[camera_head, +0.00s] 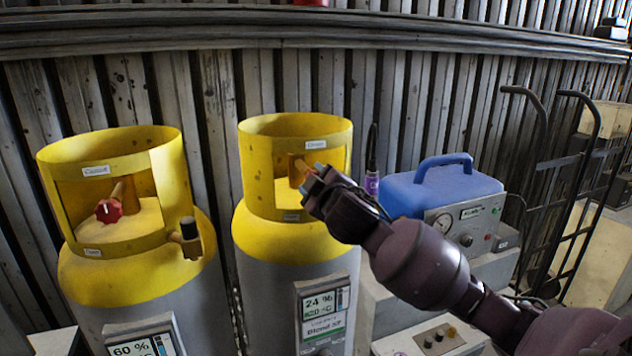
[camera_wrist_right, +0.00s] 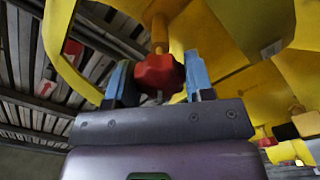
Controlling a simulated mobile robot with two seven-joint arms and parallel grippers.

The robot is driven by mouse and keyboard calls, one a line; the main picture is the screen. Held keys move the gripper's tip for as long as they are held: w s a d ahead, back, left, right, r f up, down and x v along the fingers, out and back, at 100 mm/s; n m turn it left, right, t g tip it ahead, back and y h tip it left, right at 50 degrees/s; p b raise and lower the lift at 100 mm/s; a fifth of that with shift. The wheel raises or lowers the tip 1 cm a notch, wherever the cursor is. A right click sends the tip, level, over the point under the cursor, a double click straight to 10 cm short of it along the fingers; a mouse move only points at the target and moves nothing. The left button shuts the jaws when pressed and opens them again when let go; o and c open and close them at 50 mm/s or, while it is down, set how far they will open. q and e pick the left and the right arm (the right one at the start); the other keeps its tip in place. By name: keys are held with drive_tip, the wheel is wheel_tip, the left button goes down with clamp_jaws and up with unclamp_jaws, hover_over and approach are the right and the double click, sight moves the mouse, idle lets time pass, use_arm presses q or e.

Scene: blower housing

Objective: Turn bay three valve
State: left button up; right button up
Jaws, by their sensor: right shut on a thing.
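Two gas cylinders with yellow collars stand side by side in the head view, a left one (camera_head: 97,275) and a middle one (camera_head: 280,243). My right gripper (camera_head: 313,178) reaches into the collar opening of the middle cylinder. In the right wrist view it is shut on a red valve knob (camera_wrist_right: 158,73), with a blue-tipped finger on each side. The knob sits on an orange-brown stem and is hidden by the gripper in the head view. The left cylinder has its own red knob (camera_head: 108,210). No bay number is readable. My left gripper is not in view.
A display on the middle cylinder (camera_head: 323,309) reads 24 %; one on the left cylinder (camera_head: 142,345) reads 60 %. A blue-topped machine with a gauge (camera_head: 443,200) stands right of the middle cylinder. A black hand truck (camera_head: 553,180) leans near the ribbed wall (camera_head: 430,90).

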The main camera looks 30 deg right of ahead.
drive_tip(key=n, duration=1.3)
idle(0.5)
drive_tip(key=o, duration=0.9)
drive_tip(key=shift+s, duration=0.1)
drive_tip(key=b+v, duration=0.2)
drive_tip(key=v, duration=0.8)
drive_tip(key=shift+s, duration=0.35)
